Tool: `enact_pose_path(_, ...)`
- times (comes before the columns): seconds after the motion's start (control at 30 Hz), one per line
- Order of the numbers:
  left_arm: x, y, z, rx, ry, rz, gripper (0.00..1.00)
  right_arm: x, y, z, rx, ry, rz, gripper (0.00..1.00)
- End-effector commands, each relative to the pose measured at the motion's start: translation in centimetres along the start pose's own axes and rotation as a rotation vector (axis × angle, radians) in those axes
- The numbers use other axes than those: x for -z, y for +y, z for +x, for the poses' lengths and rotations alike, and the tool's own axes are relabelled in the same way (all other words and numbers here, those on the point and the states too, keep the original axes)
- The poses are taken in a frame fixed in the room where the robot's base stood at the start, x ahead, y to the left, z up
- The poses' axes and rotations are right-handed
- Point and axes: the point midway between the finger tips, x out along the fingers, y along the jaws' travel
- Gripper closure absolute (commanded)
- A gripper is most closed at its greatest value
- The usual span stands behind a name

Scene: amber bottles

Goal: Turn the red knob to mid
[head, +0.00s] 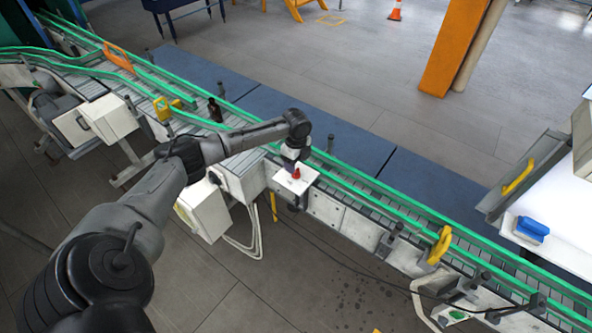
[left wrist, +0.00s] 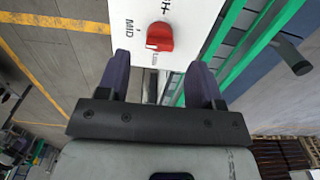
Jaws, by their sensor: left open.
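The red knob (head: 296,174) sits on a small white panel (head: 284,180) at the near side of the conveyor. In the left wrist view the knob (left wrist: 159,36) is at top centre. Its pale mark is at its lower edge, facing a small label I cannot read clearly. "MID" is printed to its left, and a label that seems to start with H is above it. My left gripper (left wrist: 160,78) is open and empty, its fingers apart, just short of the knob in that view. In the head view my left gripper (head: 291,158) is over the panel. My right gripper is not in view.
The conveyor (head: 340,185) with green rails (head: 420,214) runs diagonally across the head view. A dark bottle (head: 214,108) stands on it. Grey boxes (head: 203,208) hang on its near side. A blue object (head: 531,229) lies on a white table at right.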

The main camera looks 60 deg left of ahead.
Motion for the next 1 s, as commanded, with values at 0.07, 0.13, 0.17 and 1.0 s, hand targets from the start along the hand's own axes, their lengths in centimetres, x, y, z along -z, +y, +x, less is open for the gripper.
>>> enact_pose_path(0.07,0.0,-0.1,-1.6,0.003,0.000,0.002,0.40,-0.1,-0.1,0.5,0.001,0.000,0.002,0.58)
enact_pose_path(0.13,0.0,0.0,-2.9,0.003,-0.001,0.002,0.40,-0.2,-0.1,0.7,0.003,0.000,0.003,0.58)
enact_pose_path(0.17,0.0,0.0,-3.5,0.004,-0.001,0.001,0.40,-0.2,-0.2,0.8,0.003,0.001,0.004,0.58)
enact_pose_path(1.0,0.0,0.0,-8.8,-0.001,0.000,0.001,0.40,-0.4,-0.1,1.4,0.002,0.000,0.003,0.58)
